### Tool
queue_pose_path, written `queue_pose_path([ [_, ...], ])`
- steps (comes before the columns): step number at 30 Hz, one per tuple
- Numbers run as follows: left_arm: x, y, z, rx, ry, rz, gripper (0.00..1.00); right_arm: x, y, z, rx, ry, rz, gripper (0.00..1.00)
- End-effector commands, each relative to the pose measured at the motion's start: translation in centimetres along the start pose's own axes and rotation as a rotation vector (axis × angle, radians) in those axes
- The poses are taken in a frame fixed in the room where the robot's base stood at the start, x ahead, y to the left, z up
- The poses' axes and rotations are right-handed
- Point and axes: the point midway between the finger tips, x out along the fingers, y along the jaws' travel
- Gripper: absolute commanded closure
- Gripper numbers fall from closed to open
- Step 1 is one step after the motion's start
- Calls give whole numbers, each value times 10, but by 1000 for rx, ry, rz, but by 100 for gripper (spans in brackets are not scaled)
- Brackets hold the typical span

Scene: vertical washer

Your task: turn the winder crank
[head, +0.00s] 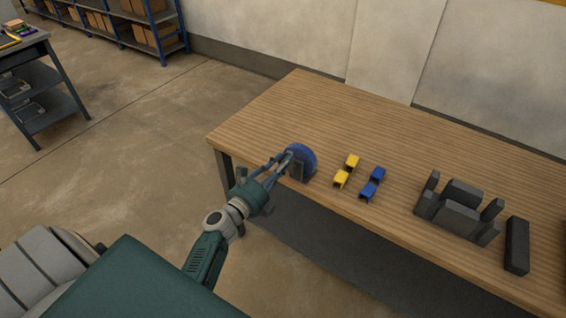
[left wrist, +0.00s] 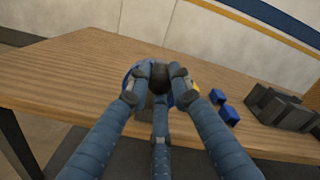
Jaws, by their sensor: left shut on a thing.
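The winder (head: 303,157) stands at the left front of the wooden table, with a round blue disc on a dark grey stand. Its disc also shows in the left wrist view (left wrist: 132,72), mostly hidden behind my fingers. My left gripper (head: 287,158) reaches in from the left over the table's front edge. In the left wrist view its fingers (left wrist: 159,80) are closed around a dark round knob (left wrist: 159,77), which I take for the crank handle. The rest of the crank is hidden by the fingers. My right gripper is in neither view.
Yellow blocks (head: 341,179) and blue blocks (head: 369,190) lie right of the winder on the table (head: 290,100). A dark grey slotted holder (head: 458,215) and a dark bar (head: 517,245) stand farther right. The table behind the winder is clear.

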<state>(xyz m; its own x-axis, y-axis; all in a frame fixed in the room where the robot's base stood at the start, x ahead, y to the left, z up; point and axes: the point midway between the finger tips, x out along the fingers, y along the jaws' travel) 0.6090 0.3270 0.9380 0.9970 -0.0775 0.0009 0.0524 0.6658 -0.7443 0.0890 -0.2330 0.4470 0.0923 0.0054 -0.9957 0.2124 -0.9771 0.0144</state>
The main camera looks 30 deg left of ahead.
Motion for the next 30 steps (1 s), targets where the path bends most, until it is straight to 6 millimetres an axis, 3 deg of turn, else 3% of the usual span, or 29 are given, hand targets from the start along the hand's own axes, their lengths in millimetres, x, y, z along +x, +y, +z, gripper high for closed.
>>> queue_pose_path([
  [14,2,-2,3,-14,-3,-6,100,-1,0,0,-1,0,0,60],
  [15,2,-2,3,-13,-3,-6,78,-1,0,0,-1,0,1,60],
  [18,2,-2,3,-13,-3,-6,60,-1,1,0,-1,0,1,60],
  [30,-8,1,0,-14,0,-1,60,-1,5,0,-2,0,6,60],
])
